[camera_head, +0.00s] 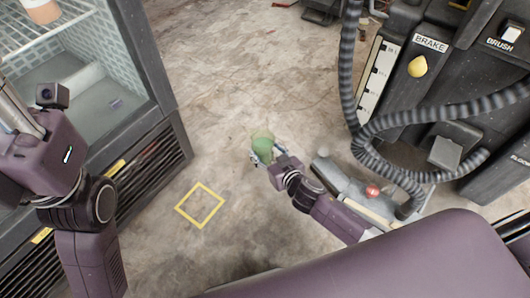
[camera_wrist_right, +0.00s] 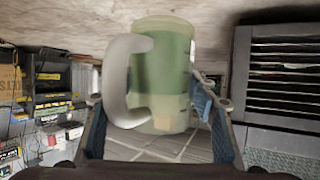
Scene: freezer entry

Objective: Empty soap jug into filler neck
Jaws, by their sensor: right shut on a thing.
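The soap jug (camera_head: 262,147) is a small green, see-through vessel above the floor near the middle of the head view. It fills the middle of the right wrist view (camera_wrist_right: 172,75), with a pale handle at its left. My right gripper (camera_head: 271,162) is shut on the jug, with a finger on either side in the wrist view. The jug is apart from the dark cleaning machine (camera_head: 440,95) at the right. I cannot pick out the filler neck on that machine. My left arm comes in at the left edge, but its fingers are out of view.
Ribbed hoses (camera_head: 347,70) hang along the machine, near a yellow knob (camera_head: 417,67) under a BRAKE label. A low grey part with a red knob (camera_head: 373,191) lies beside my right arm. A cooler cabinet (camera_head: 135,45) stands at the left. A yellow square (camera_head: 200,205) marks clear floor.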

